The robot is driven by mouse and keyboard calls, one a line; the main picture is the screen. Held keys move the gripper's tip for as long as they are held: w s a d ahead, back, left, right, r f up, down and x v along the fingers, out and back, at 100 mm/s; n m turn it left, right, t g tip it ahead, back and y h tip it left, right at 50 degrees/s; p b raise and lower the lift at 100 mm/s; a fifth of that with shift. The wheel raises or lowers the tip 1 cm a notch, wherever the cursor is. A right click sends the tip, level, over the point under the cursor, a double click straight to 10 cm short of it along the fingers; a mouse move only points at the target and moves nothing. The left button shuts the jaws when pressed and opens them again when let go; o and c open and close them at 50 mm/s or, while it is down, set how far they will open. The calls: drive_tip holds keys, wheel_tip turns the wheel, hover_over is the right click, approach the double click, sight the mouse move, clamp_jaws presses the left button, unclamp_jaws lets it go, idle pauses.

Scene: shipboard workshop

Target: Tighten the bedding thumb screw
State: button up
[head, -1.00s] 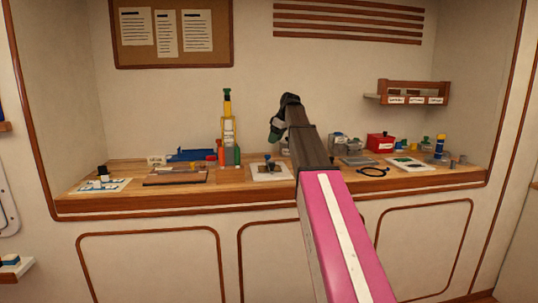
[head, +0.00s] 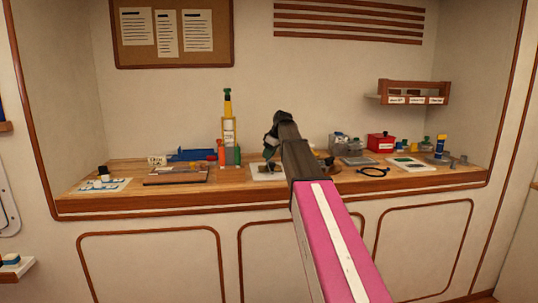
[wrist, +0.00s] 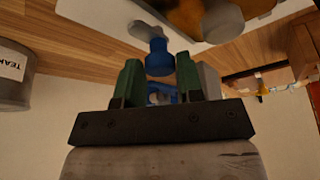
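My gripper (head: 269,153) hangs over a white plate (head: 258,177) in the middle of the workbench. In the wrist view its two green fingers (wrist: 158,63) are spread apart. A blue knob on a stem (wrist: 157,45), apparently the thumb screw, shows between and just beyond the fingertips. I see no finger clearly touching it. A grey lever-like piece (wrist: 143,29) sits by its far end. Another blue part (wrist: 160,94) shows lower between the fingers. In the head view my arm and gripper hide most of the fixture on the plate.
The wooden bench (head: 225,198) holds a yellow bottle (head: 228,130), a dark flat board (head: 176,176), a red box (head: 380,142), a black cable loop (head: 373,171) and a grey box (head: 345,143). A labelled grey can (wrist: 14,74) stands at the left in the wrist view.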

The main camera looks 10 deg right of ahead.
drive_tip(key=c, duration=0.4)
drive_tip(key=shift+o, duration=0.2)
drive_tip(key=shift+m, duration=0.3)
drive_tip(key=m+t, duration=0.1)
drive_tip(key=m, duration=0.1)
drive_tip(key=shift+s+a+m+h, duration=0.1)
drive_tip(key=shift+s+m+h, duration=0.05)
drive_tip(key=shift+m+h, duration=0.25)
drive_tip(key=m, duration=0.2)
drive_tip(key=m+t+h, duration=0.1)
drive_tip(key=m, duration=0.1)
drive_tip(key=shift+a+m+h, duration=0.1)
drive_tip(key=shift+m+h, duration=0.2)
drive_tip(key=m+h, duration=0.1)
drive_tip(key=m, duration=0.1)
drive_tip(key=m+h, duration=0.1)
drive_tip(key=m, duration=0.2)
drive_tip(key=shift+a, duration=0.15)
drive_tip(key=shift+a+m+g+h, duration=0.15)
drive_tip(key=shift+m+h, duration=0.3)
drive_tip(key=shift+m, duration=0.75)
drive_tip(key=shift+d+m+g+h, duration=0.15)
drive_tip(key=shift+m+h, duration=0.3)
drive_tip(key=shift+m, duration=0.75)
drive_tip(key=shift+a, duration=0.1)
